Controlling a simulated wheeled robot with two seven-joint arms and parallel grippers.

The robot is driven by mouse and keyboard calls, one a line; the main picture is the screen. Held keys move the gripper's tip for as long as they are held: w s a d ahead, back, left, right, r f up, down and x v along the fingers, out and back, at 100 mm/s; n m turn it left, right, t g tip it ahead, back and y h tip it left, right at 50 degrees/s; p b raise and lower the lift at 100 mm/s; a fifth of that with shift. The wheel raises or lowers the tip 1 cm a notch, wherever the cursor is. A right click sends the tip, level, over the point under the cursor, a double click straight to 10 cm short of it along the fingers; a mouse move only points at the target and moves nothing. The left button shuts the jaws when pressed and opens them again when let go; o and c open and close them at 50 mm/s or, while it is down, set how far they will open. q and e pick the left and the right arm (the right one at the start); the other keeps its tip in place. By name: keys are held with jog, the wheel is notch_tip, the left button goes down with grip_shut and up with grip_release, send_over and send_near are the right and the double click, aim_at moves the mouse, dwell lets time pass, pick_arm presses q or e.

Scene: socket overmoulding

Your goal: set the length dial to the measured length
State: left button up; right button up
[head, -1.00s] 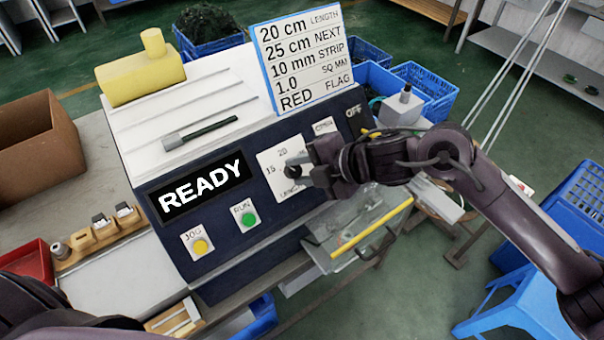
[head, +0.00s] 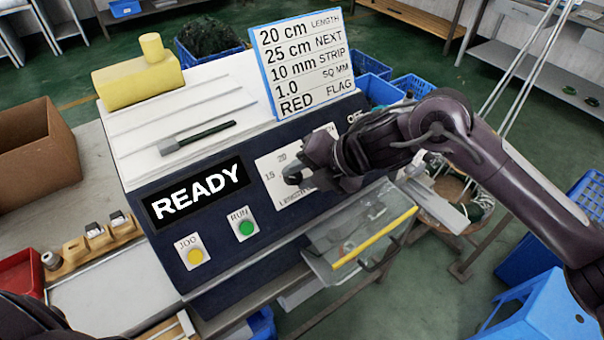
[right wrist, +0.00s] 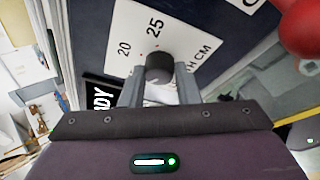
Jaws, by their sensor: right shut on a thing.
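The length dial's white plate (head: 268,168) is on the sloped dark front of the machine, with 15 and 20 showing in the head view. My right gripper (head: 294,180) is at the dial and hides its knob there. In the right wrist view the dark round knob (right wrist: 158,67) sits between the two grey fingers of my right gripper (right wrist: 159,90), which are shut on it. The plate there shows 20, 25 and small red dots; I cannot make out a pointer. The order card (head: 303,62) reads 20 cm LENGTH, 25 cm NEXT. My left gripper is out of view.
The display (head: 197,194) reads READY above a yellow JOG button (head: 195,256) and a green RUN button (head: 246,227). A clear guard with a yellow edge (head: 374,237) is below the dial. A red round thing (right wrist: 301,28) is near my right gripper.

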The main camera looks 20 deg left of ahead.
jog(key=o, duration=1)
jog(key=shift+c, duration=0.2)
jog(key=w+b+v, duration=0.1)
jog(key=v, duration=0.6)
jog(key=shift+s+d+r+b, duration=0.25)
jog(key=shift+s+r+b, duration=0.1)
jog(key=shift+s, duration=0.2)
jog(key=shift+f, duration=0.1)
